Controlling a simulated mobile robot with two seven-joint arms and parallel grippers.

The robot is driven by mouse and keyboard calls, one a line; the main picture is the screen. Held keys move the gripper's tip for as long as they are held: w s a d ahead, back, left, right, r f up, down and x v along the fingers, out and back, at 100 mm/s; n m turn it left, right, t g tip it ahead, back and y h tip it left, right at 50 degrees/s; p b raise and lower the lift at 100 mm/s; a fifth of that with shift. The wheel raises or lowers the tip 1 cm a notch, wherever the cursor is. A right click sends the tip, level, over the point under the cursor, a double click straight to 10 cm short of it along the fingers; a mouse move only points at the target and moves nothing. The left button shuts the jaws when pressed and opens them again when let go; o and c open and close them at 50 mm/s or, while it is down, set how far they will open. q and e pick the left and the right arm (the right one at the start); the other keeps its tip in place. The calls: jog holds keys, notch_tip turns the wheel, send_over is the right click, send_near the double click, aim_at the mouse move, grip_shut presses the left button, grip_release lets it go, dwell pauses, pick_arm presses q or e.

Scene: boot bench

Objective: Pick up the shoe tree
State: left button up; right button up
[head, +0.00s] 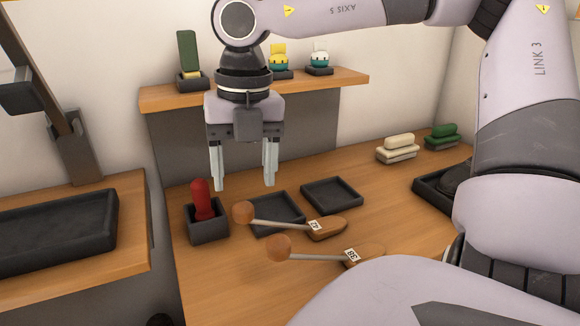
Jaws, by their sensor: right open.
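Two shoe trees lie on the wooden bench. Each has a round wooden knob on the left, a pale rod and a wooden toe block with a white number tag. The farther shoe tree (325,229) lies partly across a dark square tray. The nearer shoe tree (279,247) lies in front of it, and its toe end is partly hidden by my arm. My right gripper (243,182) points down above the bench, open and empty, with its fingers well apart. It hangs above and behind the farther knob, touching nothing. My left gripper is not in view.
A red-handled item (202,200) stands in a dark holder left of the shoe trees. Dark trays (332,194) lie behind. Brushes (397,148) sit at the back right. A raised shelf (345,78) holds a green brush and small figures. A long dark tray (60,232) is at left.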

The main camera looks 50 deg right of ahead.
aim_at(243, 204)
jog(key=shift+w+f, duration=0.2)
jog(key=f, duration=0.6)
jog(key=shift+a+f, duration=0.2)
jog(key=shift+f, duration=0.15)
jog(key=c, duration=0.9)
